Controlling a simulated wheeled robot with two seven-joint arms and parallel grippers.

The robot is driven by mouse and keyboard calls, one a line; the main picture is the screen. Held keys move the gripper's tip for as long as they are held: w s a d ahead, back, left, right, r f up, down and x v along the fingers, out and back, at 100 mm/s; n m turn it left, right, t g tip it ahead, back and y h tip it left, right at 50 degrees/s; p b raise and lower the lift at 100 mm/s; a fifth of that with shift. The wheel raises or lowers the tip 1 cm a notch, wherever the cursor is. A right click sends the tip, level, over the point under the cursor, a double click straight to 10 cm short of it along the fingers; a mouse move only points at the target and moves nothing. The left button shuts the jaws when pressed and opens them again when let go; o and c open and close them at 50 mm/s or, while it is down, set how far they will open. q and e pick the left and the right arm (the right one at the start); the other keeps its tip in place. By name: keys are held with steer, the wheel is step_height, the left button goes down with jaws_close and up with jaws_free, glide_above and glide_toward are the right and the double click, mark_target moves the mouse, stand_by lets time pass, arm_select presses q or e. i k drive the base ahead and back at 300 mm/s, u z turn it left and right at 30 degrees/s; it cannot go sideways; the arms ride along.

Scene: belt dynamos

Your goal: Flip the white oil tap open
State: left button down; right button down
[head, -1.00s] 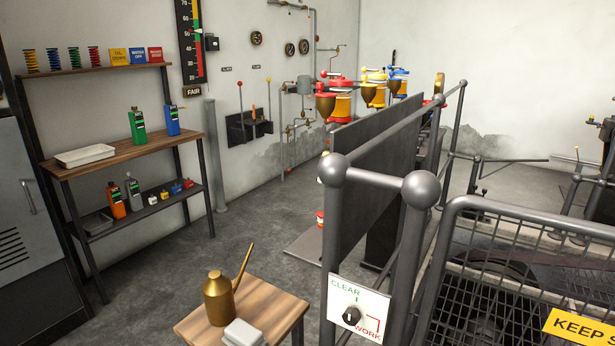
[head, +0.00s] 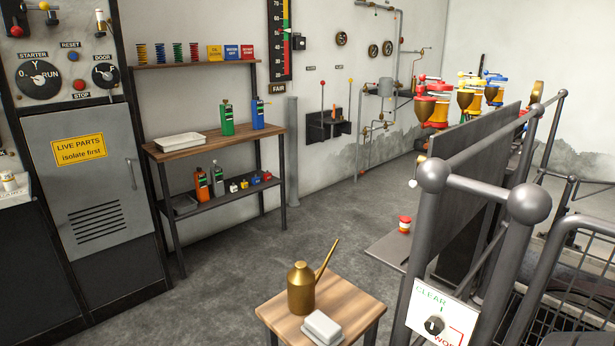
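I cannot pick out the white oil tap for certain. Oil cups with coloured tops stand in a row at the back right: a red one (head: 432,105), a yellow one (head: 473,93) and a blue one (head: 496,88). The dark upright panel partly hides this row. A small pale knob (head: 413,183) shows at the left edge of the panel, too small to tell what it is. Neither of my grippers is in view.
A wooden stool (head: 345,297) holds a brass oil can (head: 301,288) and a pale block-like dish (head: 322,327). Grey railings (head: 425,245) and the dark panel (head: 468,165) stand at right. Shelves (head: 205,142) and a grey cabinet (head: 92,185) line the left. The floor between is clear.

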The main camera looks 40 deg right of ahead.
mark_target(413, 183)
steer(key=u, duration=0.1)
steer(key=i, duration=2.95)
steer(key=u, duration=3.3)
steer(key=k, duration=2.4)
steer(key=u, duration=2.15)
